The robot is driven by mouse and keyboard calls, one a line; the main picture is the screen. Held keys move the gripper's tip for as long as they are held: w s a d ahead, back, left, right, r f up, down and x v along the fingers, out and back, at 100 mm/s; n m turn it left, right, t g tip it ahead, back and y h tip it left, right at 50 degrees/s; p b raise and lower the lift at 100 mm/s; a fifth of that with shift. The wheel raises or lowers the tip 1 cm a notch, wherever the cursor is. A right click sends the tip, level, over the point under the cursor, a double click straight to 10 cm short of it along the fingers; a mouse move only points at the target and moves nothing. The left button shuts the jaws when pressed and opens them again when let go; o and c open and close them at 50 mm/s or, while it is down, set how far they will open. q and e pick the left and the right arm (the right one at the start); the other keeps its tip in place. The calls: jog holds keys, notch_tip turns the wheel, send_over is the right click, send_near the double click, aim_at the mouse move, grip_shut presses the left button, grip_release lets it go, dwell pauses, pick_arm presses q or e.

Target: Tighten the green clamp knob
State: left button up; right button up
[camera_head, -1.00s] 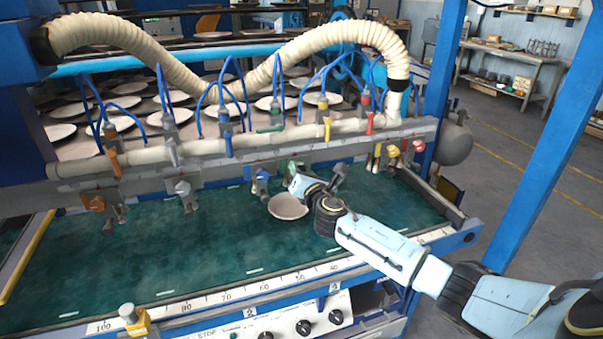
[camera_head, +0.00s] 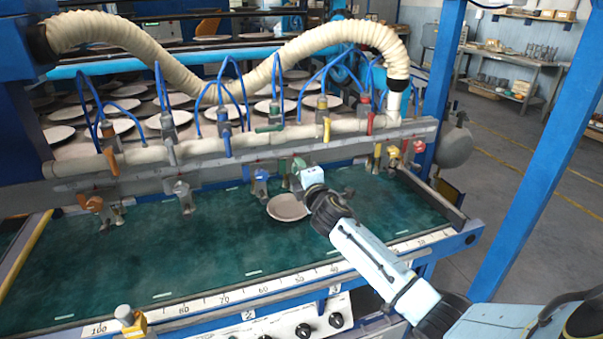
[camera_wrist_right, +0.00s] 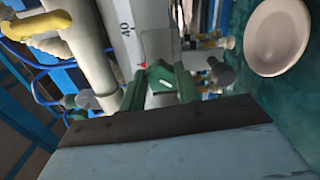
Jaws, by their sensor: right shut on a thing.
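The green clamp knob (camera_head: 299,165) is on the rail behind the green table, in the middle right of the head view. In the right wrist view the green knob (camera_wrist_right: 163,82) lies straight ahead of the gripper body. My right gripper (camera_head: 306,174) is at the knob and shut on it. Its fingertips are partly hidden by the gripper's own body in the head view. My left gripper is not in view.
A white plate (camera_head: 287,208) lies on the green table (camera_head: 200,250) just in front of the gripper. Blue (camera_head: 260,183) and grey (camera_head: 184,192) clamps stand to the left, red and yellow ones to the right.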

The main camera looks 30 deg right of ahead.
jog(key=m, duration=0.4)
jog(key=shift+m, duration=0.4)
jog(key=m+p, duration=0.1)
jog(key=m, duration=0.4)
jog(key=shift+f, duration=0.1)
jog(key=shift+m, duration=0.4)
jog(key=o, duration=1)
jog(key=shift+c, duration=0.2)
jog(key=shift+s, duration=0.1)
jog(key=p+v, duration=0.1)
jog(key=v, duration=1.2)
jog(key=shift+s, duration=0.1)
